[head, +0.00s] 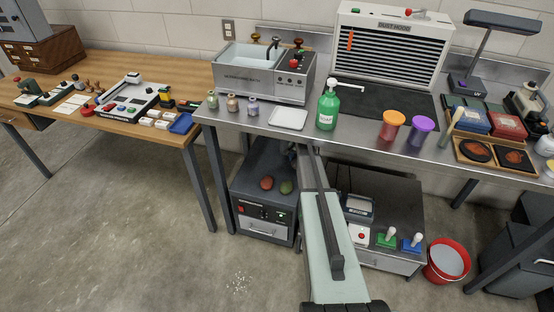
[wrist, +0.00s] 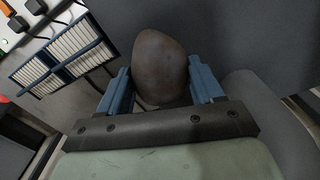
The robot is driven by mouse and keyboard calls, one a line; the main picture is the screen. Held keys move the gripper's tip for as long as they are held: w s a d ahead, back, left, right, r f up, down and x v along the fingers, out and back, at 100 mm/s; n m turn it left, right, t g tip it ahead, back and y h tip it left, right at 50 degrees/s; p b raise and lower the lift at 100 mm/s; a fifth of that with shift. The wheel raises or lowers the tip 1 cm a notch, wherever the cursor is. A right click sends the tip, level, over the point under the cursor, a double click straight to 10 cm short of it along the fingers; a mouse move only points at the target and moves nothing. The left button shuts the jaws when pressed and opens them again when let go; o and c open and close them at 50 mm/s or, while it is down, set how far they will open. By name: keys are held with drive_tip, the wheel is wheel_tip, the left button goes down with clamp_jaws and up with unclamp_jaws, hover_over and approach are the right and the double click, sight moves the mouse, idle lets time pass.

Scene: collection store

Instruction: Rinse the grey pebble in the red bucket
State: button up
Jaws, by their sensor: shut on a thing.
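In the wrist view, my gripper (wrist: 160,75) is shut on the grey pebble (wrist: 159,62), a smooth stone that looks brownish grey here. The blue fingers press it from both sides, and its lower end is partly hidden. In the head view, my arm reaches under the front of the metal bench, and the gripper and pebble are mostly hidden. The red bucket (head: 430,272) stands on the floor at the lower right, with a pale surface inside that looks like water. My gripper is well to the left of it.
A dark cabinet (head: 262,160) holds a reddish pebble (head: 267,183) and a green pebble (head: 286,187). The metal bench (head: 245,122) overhangs both.

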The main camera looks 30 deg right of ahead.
drive_tip(key=s+d+f+m, duration=0.1)
drive_tip(key=s+d+f, duration=0.2)
drive_tip(key=s+d, duration=0.5)
drive_tip(key=s+d+f+m, duration=0.25)
drive_tip(key=s+d, duration=0.25)
drive_tip(key=d, duration=0.8)
drive_tip(key=s+d+f+m, duration=0.1)
drive_tip(key=s+d+f, duration=0.3)
drive_tip(key=s+d, duration=0.4)
drive_tip(key=s+d+f+m, duration=0.2)
drive_tip(key=s+d, duration=0.6)
drive_tip(key=s, duration=0.8)
drive_tip(key=s+d+f+m, duration=0.1)
drive_tip(key=s+d+f, duration=0.5)
drive_tip(key=s+d, duration=0.3)
drive_tip(key=shift+s+d+f, duration=0.1)
drive_tip(key=shift+s+f, duration=0.1)
drive_tip(key=shift+s, duration=1.3)
drive_tip(key=s+d+f+m, duration=0.1)
drive_tip(key=s+d+f, duration=0.1)
drive_tip(key=s, duration=0.6)
drive_tip(key=s+d+f+m, duration=0.1)
drive_tip(key=s+f, duration=0.2)
drive_tip(key=s, duration=0.5)
drive_tip(key=s+d+f+m, duration=0.1)
drive_tip(key=s+d+f, duration=0.1)
drive_tip(key=s, duration=0.6)
wheel_tip(320, 180, down, 14)
drive_tip(key=shift+w, duration=0.15)
